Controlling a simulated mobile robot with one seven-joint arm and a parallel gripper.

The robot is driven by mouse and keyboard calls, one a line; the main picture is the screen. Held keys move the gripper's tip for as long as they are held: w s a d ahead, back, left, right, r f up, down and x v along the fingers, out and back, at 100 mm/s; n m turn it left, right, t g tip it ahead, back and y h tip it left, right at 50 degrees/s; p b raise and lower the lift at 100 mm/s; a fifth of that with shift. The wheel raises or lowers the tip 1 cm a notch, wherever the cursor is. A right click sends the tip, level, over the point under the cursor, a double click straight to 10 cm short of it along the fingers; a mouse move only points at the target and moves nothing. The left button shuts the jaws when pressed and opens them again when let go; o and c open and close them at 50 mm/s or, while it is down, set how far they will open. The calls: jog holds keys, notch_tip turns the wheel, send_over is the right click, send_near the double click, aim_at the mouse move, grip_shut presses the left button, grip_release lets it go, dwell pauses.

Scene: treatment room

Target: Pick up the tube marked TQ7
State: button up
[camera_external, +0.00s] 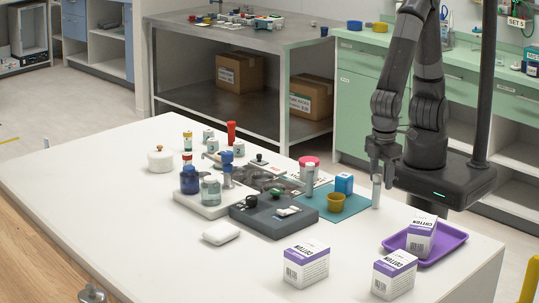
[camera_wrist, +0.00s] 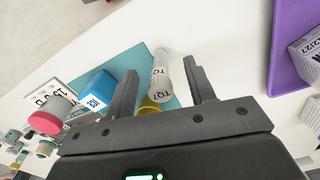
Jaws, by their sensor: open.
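The tube marked TQ7 (camera_wrist: 161,70) is a pale, whitish cylinder with dark lettering. In the outside view the tube (camera_external: 376,192) stands upright at the right edge of the teal mat (camera_external: 357,203), near the table's far edge. My gripper (camera_external: 377,168) is directly above it, pointing down. In the wrist view the open fingers of my gripper (camera_wrist: 161,76) lie on either side of the tube, with gaps visible on both sides. I cannot tell whether the fingertips are below the tube's top.
A blue box (camera_external: 344,184) and a yellow cup (camera_external: 335,202) stand on the mat left of the tube. A purple tray (camera_external: 452,240) with a cotton box (camera_external: 421,235) lies nearer on the right. A pink-capped jar (camera_external: 309,171) is farther left. White table surface is clear between mat and tray.

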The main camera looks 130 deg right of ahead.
aim_at(375, 208)
jog(key=f, duration=0.2)
jog(key=w+f, duration=0.1)
jog(key=shift+d+f, duration=0.25)
jog(key=shift+f, duration=0.85)
jog(key=c, duration=1.1)
